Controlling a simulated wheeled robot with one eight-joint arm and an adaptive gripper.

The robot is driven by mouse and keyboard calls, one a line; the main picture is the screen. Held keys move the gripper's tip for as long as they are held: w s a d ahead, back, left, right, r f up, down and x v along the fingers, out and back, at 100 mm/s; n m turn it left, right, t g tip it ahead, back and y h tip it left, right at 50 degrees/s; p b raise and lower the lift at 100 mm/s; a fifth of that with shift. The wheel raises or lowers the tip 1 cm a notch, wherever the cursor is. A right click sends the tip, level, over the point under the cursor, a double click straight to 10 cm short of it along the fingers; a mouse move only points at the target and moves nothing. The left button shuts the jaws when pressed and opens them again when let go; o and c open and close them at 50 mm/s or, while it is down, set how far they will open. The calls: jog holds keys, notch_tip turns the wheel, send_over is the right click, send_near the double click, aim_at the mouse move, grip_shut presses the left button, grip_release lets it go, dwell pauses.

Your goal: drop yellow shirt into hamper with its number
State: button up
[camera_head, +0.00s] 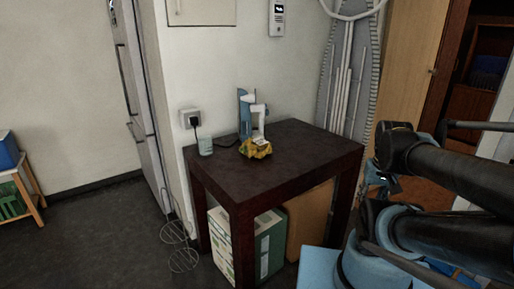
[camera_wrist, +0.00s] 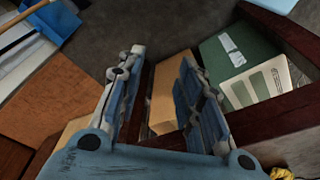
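A crumpled yellow cloth (camera_head: 256,149), likely the yellow shirt, lies on the dark red table (camera_head: 222,174) with a pale patch on top. A bit of yellow (camera_wrist: 284,174) also shows at the bottom right edge of the wrist view. My gripper (camera_wrist: 161,58) is open and empty, fingers apart, over the area beside the table. In the head view the gripper is mostly hidden among my arm links at the right, apart from the cloth. I cannot make out a hamper or any number in either view.
Below are a green-and-white box (camera_head: 270,246) and a brown box (camera_head: 311,215). An ironing board (camera_head: 350,75) leans behind.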

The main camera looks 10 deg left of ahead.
jog(key=o, duration=0.4)
jog(key=shift+r, duration=0.1)
jog(key=o, duration=0.8)
jog(key=shift+w+a+r, duration=0.1)
jog(key=shift+a+r, duration=0.05)
jog(key=shift+r, duration=0.3)
jog(key=shift+w+a+r, duration=0.1)
jog(key=shift+r, duration=0.35)
jog(key=o, duration=0.4)
jog(key=shift+n, duration=0.8)
jog(key=w+r, duration=0.1)
jog(key=w+a+r, duration=0.2)
jog(key=w, duration=0.1)
jog(key=shift+r, duration=0.3)
notch_tip(320, 180, up, 14)
jog(key=f+n+y, duration=0.1)
jog(key=n+y, duration=0.2)
jog(key=n, duration=0.5)
send_over(256, 140)
jog(key=s+d, duration=0.5)
jog(key=shift+t, duration=0.3)
jog(key=x, duration=1.6)
jog(key=shift+w+a, duration=0.25)
